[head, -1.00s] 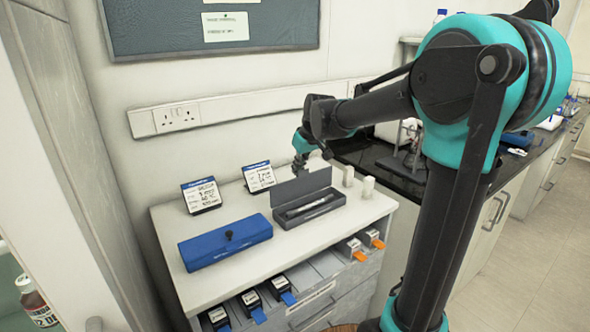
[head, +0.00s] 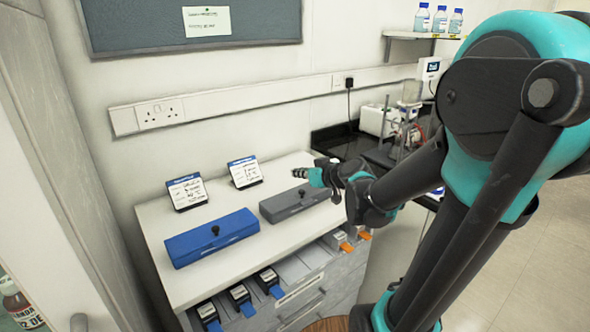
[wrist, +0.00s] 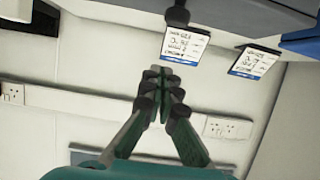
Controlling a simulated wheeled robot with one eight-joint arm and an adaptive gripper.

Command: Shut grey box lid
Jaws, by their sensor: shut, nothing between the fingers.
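The grey box (head: 285,206) sits on the white cabinet top, right of a blue box. Its lid is down, and a black knob (head: 301,193) stands on top. The inside of the box is hidden. My gripper (head: 298,173) is at the right rear of the box, fingers pointing left, apparently above it. A grey surface with a dark knob, likely the lid (wrist: 245,14), shows at the top of the wrist view. There my gripper's fingers (wrist: 160,75) are together, with nothing between them. I cannot tell whether they touch the box.
The blue box (head: 212,238) is closed on the left. Two label cards, left (head: 187,192) and right (head: 245,172), stand behind the boxes. Dispensers with blue and orange tabs sit in the cabinet front below. A dark bench with lab equipment lies to the right.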

